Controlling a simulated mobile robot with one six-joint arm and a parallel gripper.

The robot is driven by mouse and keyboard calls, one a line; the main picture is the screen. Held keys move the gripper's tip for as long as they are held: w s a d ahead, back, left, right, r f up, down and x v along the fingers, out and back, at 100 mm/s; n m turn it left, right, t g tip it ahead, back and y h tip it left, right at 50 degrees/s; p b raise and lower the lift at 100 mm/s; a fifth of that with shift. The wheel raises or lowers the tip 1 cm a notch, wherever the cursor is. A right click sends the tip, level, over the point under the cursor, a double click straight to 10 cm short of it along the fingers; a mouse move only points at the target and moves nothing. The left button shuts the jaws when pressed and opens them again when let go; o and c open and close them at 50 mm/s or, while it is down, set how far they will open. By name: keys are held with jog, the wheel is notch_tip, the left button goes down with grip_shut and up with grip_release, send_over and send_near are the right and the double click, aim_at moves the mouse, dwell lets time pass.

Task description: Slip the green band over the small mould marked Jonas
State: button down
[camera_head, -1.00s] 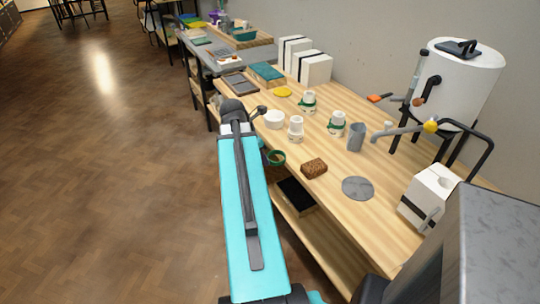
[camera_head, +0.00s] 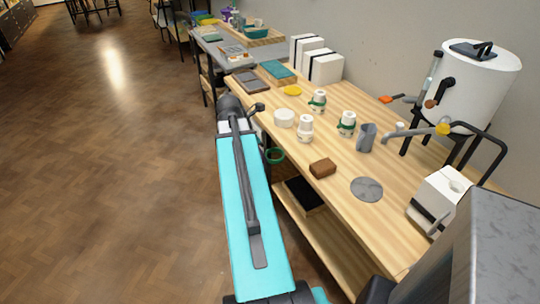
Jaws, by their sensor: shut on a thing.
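A green band (camera_head: 275,156) shows as a ring just off the front edge of the table. My gripper (camera_head: 267,149) is mostly hidden behind my arm; it is shut on the band's near side. A small white mould (camera_head: 305,129) without a band stands upright on the table, up and right of the band and apart from it. Two other small white moulds, one farther back (camera_head: 319,98) and one to the right (camera_head: 347,120), each have a green band around them. Any names on the moulds are too small to read.
A wide white pot (camera_head: 284,118) stands left of the bare mould. A brown sponge (camera_head: 322,168), a grey disc (camera_head: 367,189) and a grey jug (camera_head: 366,137) are on the wooden table (camera_head: 335,200). A white urn (camera_head: 475,90) stands at the right. Floor is clear at left.

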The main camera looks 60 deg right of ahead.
jog(key=w+a+r, duration=0.2)
jog(key=w+a, duration=1.9)
jog(key=w, duration=0.1)
jog(key=w+a+r, duration=0.1)
jog(key=w+a, duration=0.1)
jog(key=a, duration=0.7)
jog(key=w+a+r, duration=0.1)
jog(key=w+a, duration=0.2)
jog(key=a, duration=0.7)
jog(key=w+a+r, duration=0.1)
jog(key=w+a, duration=0.2)
jog(key=a, duration=0.6)
jog(key=shift+w+a+r+m, duration=0.2)
jog(key=shift+r+m, duration=0.1)
jog(key=shift+r, duration=0.1)
jog(key=shift+d, duration=0.1)
